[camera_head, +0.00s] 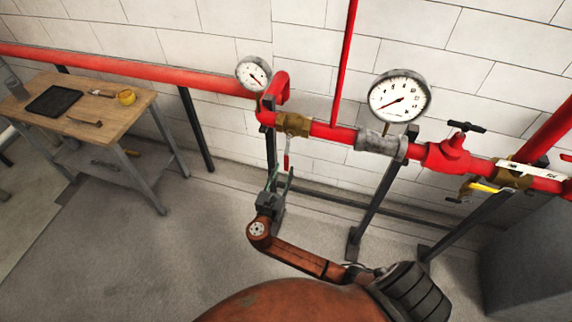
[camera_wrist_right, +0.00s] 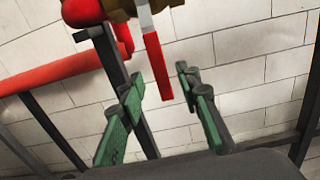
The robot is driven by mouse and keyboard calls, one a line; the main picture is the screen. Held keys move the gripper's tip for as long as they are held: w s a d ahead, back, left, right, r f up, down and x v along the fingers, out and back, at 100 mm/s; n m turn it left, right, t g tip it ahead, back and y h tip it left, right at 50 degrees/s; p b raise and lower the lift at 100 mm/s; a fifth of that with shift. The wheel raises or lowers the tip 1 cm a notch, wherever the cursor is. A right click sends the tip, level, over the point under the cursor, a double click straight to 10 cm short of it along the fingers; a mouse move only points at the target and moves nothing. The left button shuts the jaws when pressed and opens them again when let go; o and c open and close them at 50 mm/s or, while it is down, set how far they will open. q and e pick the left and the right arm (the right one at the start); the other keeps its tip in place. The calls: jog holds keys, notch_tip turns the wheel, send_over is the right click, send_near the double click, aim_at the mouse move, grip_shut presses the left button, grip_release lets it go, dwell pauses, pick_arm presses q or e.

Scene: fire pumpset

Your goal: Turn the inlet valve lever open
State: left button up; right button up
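A brass valve (camera_head: 292,125) sits in the red pipe below the small gauge. Its lever (camera_head: 287,152) has a red handle and hangs down from it. In the right wrist view the red lever (camera_wrist_right: 157,66) hangs near vertical from a pale stem. My right gripper (camera_head: 279,177) is just below the lever in the head view. In the right wrist view its green-padded fingers (camera_wrist_right: 162,84) are spread, and the lever's lower end appears between their tips with gaps on both sides. Whether the lever is at finger depth is hard to tell. My left gripper is not in view.
A small gauge (camera_head: 253,73) and a large gauge (camera_head: 399,97) stand over the pipe. A second valve with a yellow lever (camera_head: 484,187) is at the right. Dark support posts (camera_head: 374,203) stand below the pipe. A wooden workbench (camera_head: 60,124) is at the left.

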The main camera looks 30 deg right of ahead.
aim_at(286, 165)
jog(key=shift+x, duration=2.15)
jog(key=shift+c, duration=0.3)
jog(key=shift+f, duration=0.1)
grip_shut()
